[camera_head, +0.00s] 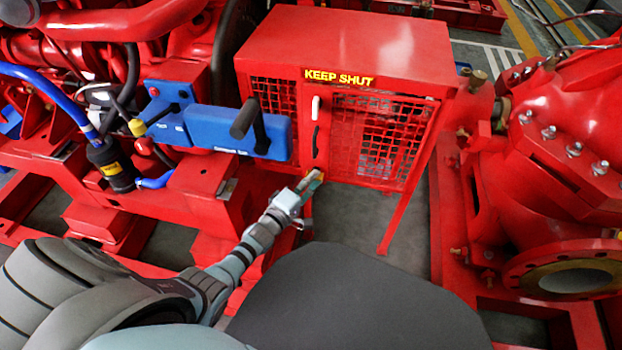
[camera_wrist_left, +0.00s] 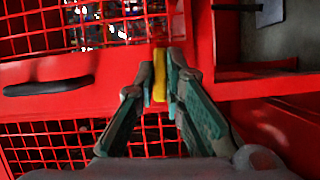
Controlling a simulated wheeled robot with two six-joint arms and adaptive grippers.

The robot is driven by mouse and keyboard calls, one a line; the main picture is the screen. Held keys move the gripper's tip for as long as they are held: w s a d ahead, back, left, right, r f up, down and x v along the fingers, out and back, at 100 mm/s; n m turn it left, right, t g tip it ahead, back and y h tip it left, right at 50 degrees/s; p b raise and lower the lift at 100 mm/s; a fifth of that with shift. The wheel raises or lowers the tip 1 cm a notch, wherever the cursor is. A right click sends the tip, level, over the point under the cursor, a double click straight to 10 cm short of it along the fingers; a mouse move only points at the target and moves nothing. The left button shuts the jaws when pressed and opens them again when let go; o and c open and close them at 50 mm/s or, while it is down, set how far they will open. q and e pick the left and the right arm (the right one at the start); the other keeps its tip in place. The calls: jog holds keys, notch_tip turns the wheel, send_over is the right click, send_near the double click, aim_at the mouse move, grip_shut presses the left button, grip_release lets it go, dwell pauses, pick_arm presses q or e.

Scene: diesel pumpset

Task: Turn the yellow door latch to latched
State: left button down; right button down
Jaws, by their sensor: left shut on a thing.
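The yellow latch (camera_wrist_left: 159,72) is on the red mesh-door cabinet (camera_head: 370,45), low on the door front below the black handle. In the left wrist view it stands crosswise to the black handle (camera_wrist_left: 48,87). My left gripper (camera_wrist_left: 162,88) is shut on the latch, with one finger on each side of it. In the head view the left gripper (camera_head: 309,184) is at the cabinet's lower front, and only a small bit of yellow (camera_head: 320,175) shows there. My right gripper is not in view.
A blue box with a dark lever (camera_head: 238,133) stands close on the left. A red pump casing (camera_head: 560,130) is on the right, with grey floor between.

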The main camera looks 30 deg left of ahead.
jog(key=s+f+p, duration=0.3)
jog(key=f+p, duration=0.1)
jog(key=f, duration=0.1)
pick_arm(q)
jog(key=shift+w+d+r+m+g+y+p, duration=0.1)
jog(key=shift+m+g+y+p, duration=0.75)
jog(key=shift+m, duration=1.2)
jog(key=shift+s+d+r+m+g+y+p, duration=0.1)
jog(key=shift+m+g+y+p, duration=0.75)
jog(key=shift+m, duration=1.25)
jog(key=shift+w+d+r+m+g+y+p, duration=0.1)
jog(key=shift+m+g+y+p, duration=0.4)
jog(key=shift+m+y+p, duration=1.15)
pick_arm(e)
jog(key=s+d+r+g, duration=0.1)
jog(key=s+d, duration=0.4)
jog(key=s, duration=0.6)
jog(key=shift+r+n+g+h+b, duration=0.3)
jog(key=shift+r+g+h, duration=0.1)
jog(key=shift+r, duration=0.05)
pick_arm(q)
jog(key=shift+m+h, duration=0.45)
jog(key=shift+m, duration=0.15)
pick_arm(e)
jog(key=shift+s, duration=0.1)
pick_arm(q)
jog(key=c, duration=1.7)
grip_release()
